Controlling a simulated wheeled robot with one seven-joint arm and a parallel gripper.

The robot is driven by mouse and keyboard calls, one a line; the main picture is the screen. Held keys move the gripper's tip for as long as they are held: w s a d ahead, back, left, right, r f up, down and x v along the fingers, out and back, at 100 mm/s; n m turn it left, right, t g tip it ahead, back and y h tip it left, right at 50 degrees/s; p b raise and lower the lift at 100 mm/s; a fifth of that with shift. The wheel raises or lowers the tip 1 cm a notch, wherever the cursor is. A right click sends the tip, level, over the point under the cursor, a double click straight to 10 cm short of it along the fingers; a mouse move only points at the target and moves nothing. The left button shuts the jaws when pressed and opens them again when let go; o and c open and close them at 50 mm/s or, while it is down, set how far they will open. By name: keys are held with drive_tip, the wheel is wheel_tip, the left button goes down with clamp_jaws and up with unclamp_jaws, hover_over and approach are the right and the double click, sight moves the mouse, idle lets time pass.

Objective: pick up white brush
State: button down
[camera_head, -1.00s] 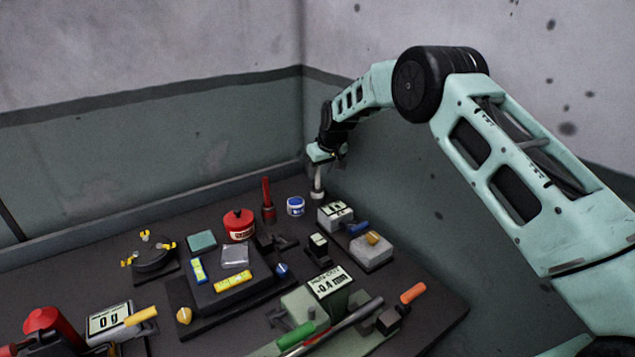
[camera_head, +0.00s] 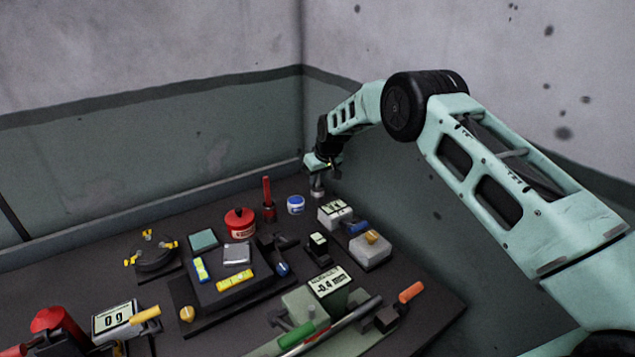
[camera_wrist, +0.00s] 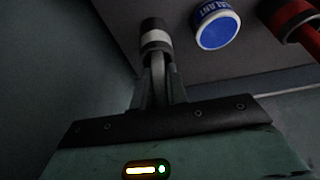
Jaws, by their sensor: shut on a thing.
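The white brush (camera_head: 317,187) stands upright at the far right corner of the dark table, largely covered by my gripper (camera_head: 319,174) from above. In the wrist view, a dark cylindrical piece with a white band (camera_wrist: 155,40) shows at the tips of my gripper (camera_wrist: 157,66). The fingers are close together and shut on the brush. The brush's upper part is hidden by the gripper, and I cannot tell whether its lower end touches the table.
A blue-and-white sealant jar (camera_head: 296,205) and a red brush in a dark red cup (camera_head: 268,208) stand just left. A small display box (camera_head: 334,213) is in front. Walls are close behind and to the right.

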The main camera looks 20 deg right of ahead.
drive_tip(key=shift+r, duration=0.1)
wheel_tip(320, 180, up, 10)
drive_tip(key=b, duration=0.3)
drive_tip(key=shift+s+p, duration=0.1)
drive_tip(key=shift+p, duration=0.25)
idle(1.4)
drive_tip(key=shift+s+a+y+p, duration=0.2)
drive_tip(key=shift+y+p, duration=0.2)
drive_tip(key=shift+p, duration=0.25)
drive_tip(key=s+a+t+y+p, duration=0.1)
drive_tip(key=s+a+y+p, duration=0.2)
drive_tip(key=a+p, duration=0.15)
drive_tip(key=shift+m, duration=0.4)
drive_tip(key=shift+w+f+b, duration=0.15)
drive_tip(key=shift+f+b, duration=0.1)
drive_tip(key=shift+f, duration=1.2)
drive_tip(key=shift+w+f+b, duration=0.1)
drive_tip(key=shift+f+b, duration=0.15)
drive_tip(key=shift+f, duration=1.15)
drive_tip(key=shift+f+b, duration=0.55)
drive_tip(key=shift+b, duration=0.2)
